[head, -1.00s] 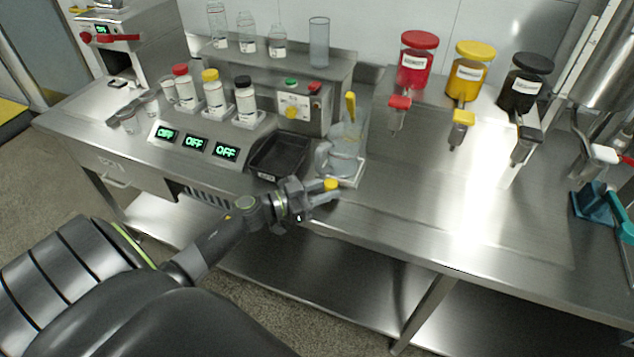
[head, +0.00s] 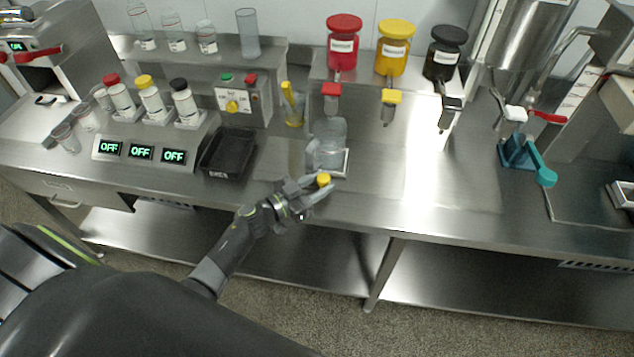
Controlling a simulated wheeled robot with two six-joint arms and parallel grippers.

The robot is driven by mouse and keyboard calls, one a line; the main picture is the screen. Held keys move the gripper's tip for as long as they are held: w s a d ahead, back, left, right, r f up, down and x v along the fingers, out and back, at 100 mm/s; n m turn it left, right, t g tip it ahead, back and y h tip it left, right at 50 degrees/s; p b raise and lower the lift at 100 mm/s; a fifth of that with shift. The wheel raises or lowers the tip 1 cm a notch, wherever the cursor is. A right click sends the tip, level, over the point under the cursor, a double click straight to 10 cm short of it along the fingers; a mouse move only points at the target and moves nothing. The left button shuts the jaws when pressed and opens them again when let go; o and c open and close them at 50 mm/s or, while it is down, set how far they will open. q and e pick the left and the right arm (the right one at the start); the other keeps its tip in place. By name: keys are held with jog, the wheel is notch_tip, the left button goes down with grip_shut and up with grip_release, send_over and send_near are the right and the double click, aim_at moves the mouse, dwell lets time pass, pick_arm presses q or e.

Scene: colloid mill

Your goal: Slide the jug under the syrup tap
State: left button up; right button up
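My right gripper is out of view.
Yellow-lidded (head: 393,50) and black-lidded (head: 443,54) dispensers stand right of the red one. A clear container with a yellow handle (head: 293,103) is behind the jug to the left. A black tray (head: 229,152) lies left.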

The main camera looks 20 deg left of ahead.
pick_arm(q)
jog(key=b+v, duration=0.3)
jog(key=v, duration=1.4)
jog(key=shift+s+a, duration=0.15)
jog(key=shift+a, duration=0.05)
